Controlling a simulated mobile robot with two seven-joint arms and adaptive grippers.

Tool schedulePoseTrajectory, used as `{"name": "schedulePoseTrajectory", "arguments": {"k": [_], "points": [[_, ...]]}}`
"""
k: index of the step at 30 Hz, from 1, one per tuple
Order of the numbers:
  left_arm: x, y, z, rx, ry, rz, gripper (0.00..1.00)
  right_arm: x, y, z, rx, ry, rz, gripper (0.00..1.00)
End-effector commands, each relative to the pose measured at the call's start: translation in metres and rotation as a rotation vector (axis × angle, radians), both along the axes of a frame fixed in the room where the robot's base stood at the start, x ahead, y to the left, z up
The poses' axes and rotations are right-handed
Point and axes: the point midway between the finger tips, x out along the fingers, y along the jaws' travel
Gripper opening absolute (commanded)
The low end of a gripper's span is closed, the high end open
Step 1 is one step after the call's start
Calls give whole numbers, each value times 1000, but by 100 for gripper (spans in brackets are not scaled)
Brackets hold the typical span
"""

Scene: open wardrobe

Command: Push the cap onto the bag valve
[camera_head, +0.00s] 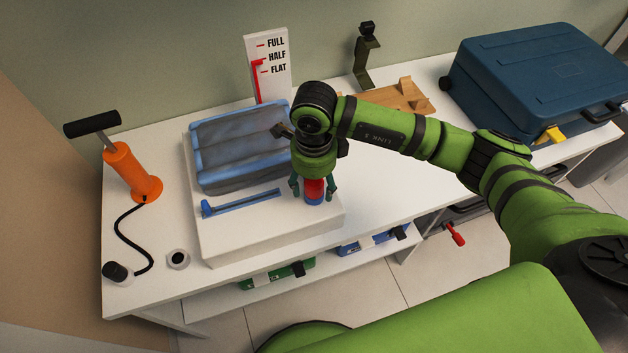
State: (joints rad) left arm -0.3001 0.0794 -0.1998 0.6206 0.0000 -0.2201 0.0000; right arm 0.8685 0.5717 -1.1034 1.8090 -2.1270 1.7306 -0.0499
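My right gripper (313,192) points down over the front right part of the white block on the table. Its fingers stand on both sides of a red cap (315,188) and look closed on it, though the contact is hard to see. The cap is right above a blue round piece (314,201), apparently the bag valve; whether they touch is hidden. A grey-blue bag (238,150) with blue edges lies on the white block (225,238), left of the gripper. My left gripper is not in view.
A blue clip (240,203) lies before the bag. A gauge board (268,65) stands behind. A wooden tray (405,97) and blue case (535,75) are right.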

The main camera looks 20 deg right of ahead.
Motion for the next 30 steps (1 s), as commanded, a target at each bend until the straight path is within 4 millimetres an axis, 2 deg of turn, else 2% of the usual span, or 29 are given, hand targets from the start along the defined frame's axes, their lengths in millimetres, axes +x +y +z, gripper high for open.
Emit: {"name": "schedulePoseTrajectory", "arguments": {"k": [8,11,14,24,30], "points": [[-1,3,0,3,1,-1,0,0,0,1,-1,0,0,67],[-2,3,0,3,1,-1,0,1,0,6,0,-1,0,67],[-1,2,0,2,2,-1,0,1,0,20,0,-4,0,67],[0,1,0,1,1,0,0,1,0,91,0,-4,0,67],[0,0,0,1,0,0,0,1,0,115,0,-2,0,67]]}}
